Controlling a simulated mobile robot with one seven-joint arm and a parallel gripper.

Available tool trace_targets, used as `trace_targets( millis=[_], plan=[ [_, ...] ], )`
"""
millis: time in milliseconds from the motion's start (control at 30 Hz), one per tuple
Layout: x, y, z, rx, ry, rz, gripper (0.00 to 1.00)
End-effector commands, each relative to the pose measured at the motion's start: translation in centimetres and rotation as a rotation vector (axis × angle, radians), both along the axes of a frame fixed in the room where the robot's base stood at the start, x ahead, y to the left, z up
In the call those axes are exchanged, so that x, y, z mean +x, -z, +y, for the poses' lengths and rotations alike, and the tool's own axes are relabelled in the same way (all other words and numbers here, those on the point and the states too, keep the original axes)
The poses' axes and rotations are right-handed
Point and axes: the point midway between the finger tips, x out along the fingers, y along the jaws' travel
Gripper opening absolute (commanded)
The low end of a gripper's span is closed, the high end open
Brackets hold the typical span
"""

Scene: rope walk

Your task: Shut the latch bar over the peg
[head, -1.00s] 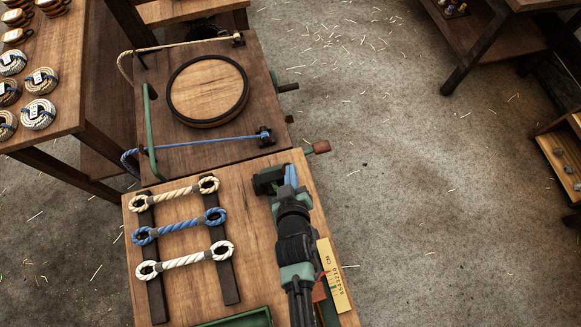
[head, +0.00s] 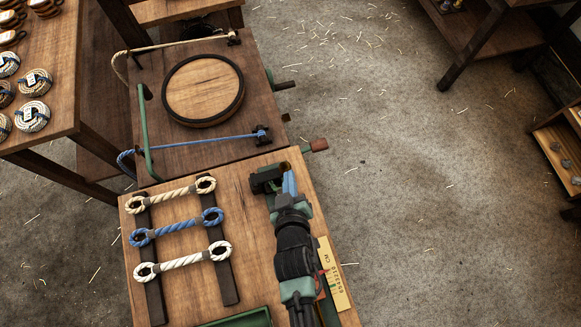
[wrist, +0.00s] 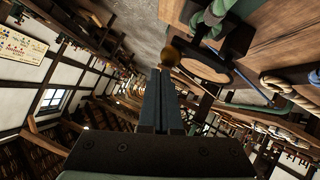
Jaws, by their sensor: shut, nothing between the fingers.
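My gripper (head: 289,183) is over the right back part of the near wooden table, its blue-grey fingers closed together and holding nothing. In the wrist view the closed fingers (wrist: 161,95) point at a small brownish round knob (wrist: 169,57) just beyond their tips; I cannot tell whether they touch it. A dark block-like fitting (head: 265,180) sits immediately left of the fingers. It may belong to the latch. I cannot clearly make out the latch bar or the peg, nor how they stand to each other; my gripper and wrist cover part of that spot.
Three rope pieces with looped ends (head: 178,227) lie across dark rails left of my gripper. A board behind holds a round wooden disc (head: 204,90), a green bar (head: 145,130) and a blue rope (head: 200,142). A red-brown handle (head: 315,145) juts right. Floor at right is open.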

Motion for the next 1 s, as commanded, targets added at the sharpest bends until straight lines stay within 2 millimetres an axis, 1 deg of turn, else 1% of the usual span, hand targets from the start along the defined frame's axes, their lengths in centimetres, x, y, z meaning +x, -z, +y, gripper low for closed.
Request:
trace_targets(
  millis=[33, 300, 500, 700, 1000],
  plan=[
    [-1.0, -0.4, -0.2, -0.002, 0.001, 0.000, 0.00],
    [-5.3, -3.0, -0.1, 0.000, 0.000, -0.002, 0.00],
    [-7.6, -4.5, -0.2, 0.001, -0.001, -0.004, 0.00],
    [-8.5, -5.3, -0.1, 0.001, -0.001, -0.007, 0.00],
    [-8.6, -5.4, -0.1, 0.001, -0.002, -0.008, 0.00]
  ],
)
